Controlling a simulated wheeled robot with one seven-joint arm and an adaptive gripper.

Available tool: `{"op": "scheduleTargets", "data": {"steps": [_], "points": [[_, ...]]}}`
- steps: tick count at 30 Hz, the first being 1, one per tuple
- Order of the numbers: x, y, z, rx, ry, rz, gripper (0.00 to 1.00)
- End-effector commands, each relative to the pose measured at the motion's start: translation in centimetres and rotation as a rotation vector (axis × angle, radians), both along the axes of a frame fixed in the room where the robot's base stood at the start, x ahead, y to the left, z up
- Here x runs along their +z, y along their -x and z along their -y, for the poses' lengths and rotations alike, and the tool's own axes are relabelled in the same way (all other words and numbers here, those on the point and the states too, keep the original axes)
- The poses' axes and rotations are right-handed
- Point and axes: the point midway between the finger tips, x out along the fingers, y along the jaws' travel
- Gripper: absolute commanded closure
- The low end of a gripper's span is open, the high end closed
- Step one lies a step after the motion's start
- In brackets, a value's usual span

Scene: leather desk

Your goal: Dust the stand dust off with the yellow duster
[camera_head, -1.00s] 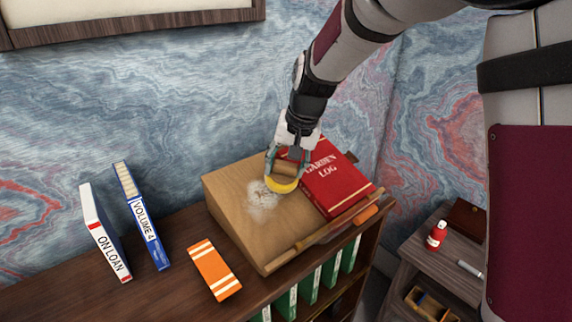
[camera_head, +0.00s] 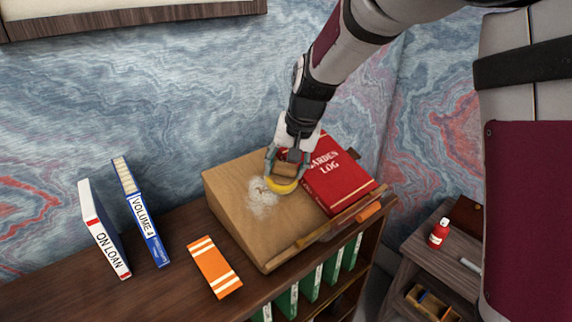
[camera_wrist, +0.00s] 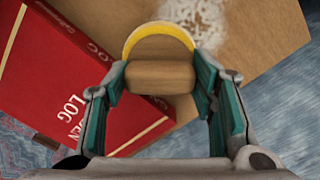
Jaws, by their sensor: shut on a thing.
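My gripper (camera_head: 285,172) is shut on the wooden handle of the yellow duster (camera_head: 283,187). The wrist view shows the wooden block of the handle between the fingers and the duster's yellow edge (camera_wrist: 160,32) beyond it. The duster is at or just above the sloped wooden stand (camera_head: 235,200); contact is hard to tell. A patch of pale dust (camera_head: 262,203) lies on the stand, just below and left of the duster in the head view. In the wrist view the dust (camera_wrist: 195,18) is at the top, beside the yellow edge.
A red Garden Log book (camera_head: 338,178) lies on the stand, close right of my gripper. A ledge with a orange-handled tool (camera_head: 368,212) runs along the stand's front. An orange book (camera_head: 214,270) and two upright books, On Loan (camera_head: 104,235) and Volume 4 (camera_head: 143,222), are left.

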Motion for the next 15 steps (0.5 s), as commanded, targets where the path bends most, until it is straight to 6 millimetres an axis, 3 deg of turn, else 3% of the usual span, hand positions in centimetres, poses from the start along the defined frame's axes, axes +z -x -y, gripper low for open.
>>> {"op": "scheduleTargets", "data": {"steps": [15], "points": [[0.3,1.7,-2.3,0.002,0.000,-0.001,0.71]]}}
